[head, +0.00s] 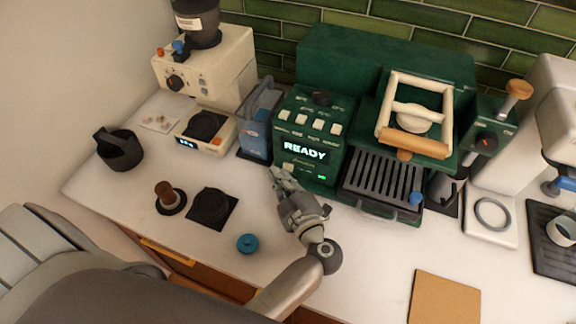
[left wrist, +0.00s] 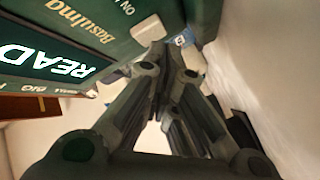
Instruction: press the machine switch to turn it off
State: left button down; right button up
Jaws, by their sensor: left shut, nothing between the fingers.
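The green coffee machine (head: 345,55) stands against the tiled wall. Its display (head: 305,151) reads READY, and a small green light (head: 322,177) glows below it. My left gripper (head: 280,176) is shut and empty, at the lower left of the front panel. In the left wrist view its fingertips (left wrist: 157,52) are close to a cream switch (left wrist: 148,28) beside lettering that begins "ON". I cannot tell whether they touch it. In the head view the gripper covers part of that panel corner. My right gripper is not in view.
A blue water tank (head: 256,135) stands left of the machine, beside a scale (head: 206,130) and a cream grinder (head: 205,70). A tamper (head: 167,195), a black mat (head: 232,212) and a blue disc (head: 248,243) lie in front. The counter right of my left arm is clear up to a brown board (head: 445,298).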

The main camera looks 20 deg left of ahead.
pick_arm(q)
jog(key=shift+w, duration=0.4)
dwell(0.3)
jog(key=shift+s+r+p, duration=0.1)
jog(key=shift+s+p, duration=0.3)
jog(key=shift+p, duration=0.1)
jog(key=shift+s, duration=0.15)
